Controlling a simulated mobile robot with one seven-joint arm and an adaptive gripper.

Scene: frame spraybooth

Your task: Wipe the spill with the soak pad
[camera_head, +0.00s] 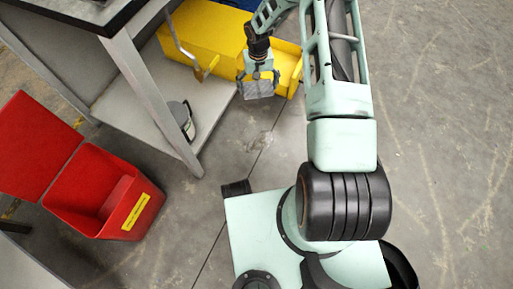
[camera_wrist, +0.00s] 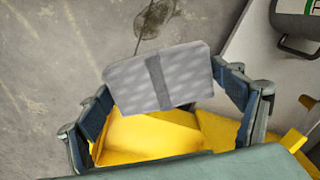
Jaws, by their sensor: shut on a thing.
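The soak pad (camera_head: 258,90) is a grey, patterned block with a darker band across its middle; it also shows in the wrist view (camera_wrist: 187,75). My gripper (camera_head: 258,80) is shut on it, with one finger at each side in the wrist view (camera_wrist: 165,100). The pad appears held above the floor, in front of the yellow bin. The spill (camera_wrist: 157,18) is a brownish, wet-looking patch on the concrete, beyond the pad in the wrist view. In the head view a faint patch (camera_head: 262,138) lies on the floor below the pad.
A grey bench with a low shelf (camera_head: 150,88) is at left, holding a round container (camera_head: 181,117). An open red bin (camera_head: 137,205) stands at lower left. Floor at right is clear.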

